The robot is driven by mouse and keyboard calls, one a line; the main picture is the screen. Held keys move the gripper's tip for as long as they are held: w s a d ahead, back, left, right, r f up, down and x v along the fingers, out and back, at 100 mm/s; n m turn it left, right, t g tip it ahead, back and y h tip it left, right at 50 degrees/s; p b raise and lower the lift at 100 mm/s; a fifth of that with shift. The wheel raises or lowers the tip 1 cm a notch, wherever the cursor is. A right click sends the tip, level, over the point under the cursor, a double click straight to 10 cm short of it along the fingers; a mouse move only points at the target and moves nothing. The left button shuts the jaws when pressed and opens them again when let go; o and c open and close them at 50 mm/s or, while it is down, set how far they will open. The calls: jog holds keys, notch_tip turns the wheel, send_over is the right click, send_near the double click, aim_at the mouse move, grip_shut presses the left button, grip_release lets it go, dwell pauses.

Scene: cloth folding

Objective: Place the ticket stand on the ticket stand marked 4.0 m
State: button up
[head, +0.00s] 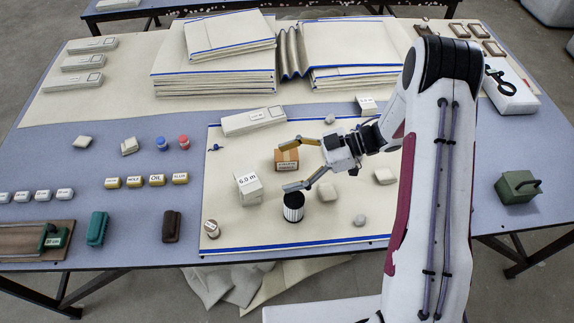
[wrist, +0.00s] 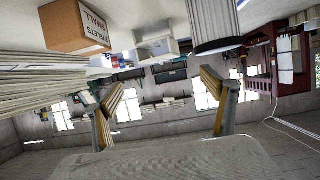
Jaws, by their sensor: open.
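A white ticket stand marked 6.0 m (head: 248,187) stands on the cream cloth, left of my gripper. A smaller white stand (head: 367,105) with a dark printed label sits behind the cloth's far edge; its mark is too small to read. My gripper (head: 297,166) is open and empty, pointing left, with its fingers spread near a brown box (head: 287,162) and a striped black-topped cylinder (head: 293,210). In the wrist view, the open fingers (wrist: 165,112) show with nothing between them. The brown box (wrist: 78,28) reads "eyelets small" there.
The cream cloth (head: 340,236) carries stones and a small round tin (head: 211,228). A long pale block (head: 254,121) lies across its far edge. Folded cloth stacks (head: 215,75) fill the back. A green box (head: 518,187) sits at right.

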dwell(0.4)
jog(key=w+d+r+m+t+h, duration=0.2)
jog(key=w+d+r+t+h, duration=0.15)
jog(key=w+r, duration=0.25)
jog(key=w+d+r+m+t+h, duration=0.2)
jog(key=w+r+t, duration=0.3)
jog(key=w+r, duration=0.2)
jog(key=s+d+r+m+t+h, duration=0.3)
jog(key=d+r+m+h, duration=0.35)
jog(key=r, duration=0.65)
jog(key=s+d+r+m+g+h, duration=0.1)
jog(key=s+d+r+m+h, duration=0.15)
jog(key=s, duration=0.45)
jog(key=s+d+r+m+g+h, duration=0.1)
jog(key=s+d+r+m+h, duration=0.2)
jog(key=s, duration=0.4)
jog(key=s+a+f+m+g+y, duration=0.1)
jog(key=s+a+f+g+y, duration=0.1)
jog(key=s, duration=0.9)
jog(key=s+a+f+m+g+y, duration=0.1)
jog(key=s+a+f+g+y, duration=0.1)
jog(key=s, duration=0.8)
jog(key=shift+s+a+f, duration=0.35)
jog(key=shift+a, duration=0.5)
